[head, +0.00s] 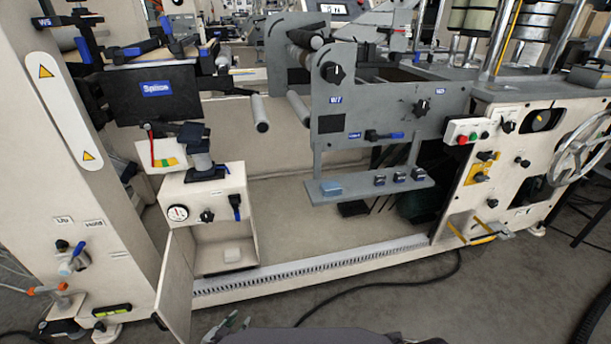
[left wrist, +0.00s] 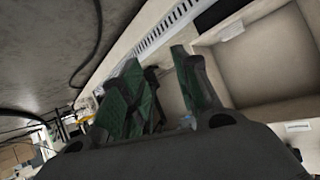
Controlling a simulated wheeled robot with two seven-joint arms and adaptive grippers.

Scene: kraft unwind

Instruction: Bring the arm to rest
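The open cabinet (left wrist: 265,65) is beyond the fingers on the right. My right gripper is in neither view.
The open cabinet door (head: 176,285) juts out beside the left gripper. A small white block (head: 232,255) lies inside the cabinet. The slotted rail (head: 320,266) runs along the machine's foot. A black cable (head: 385,285) lies on the grey floor (head: 480,290), which is otherwise open in front.

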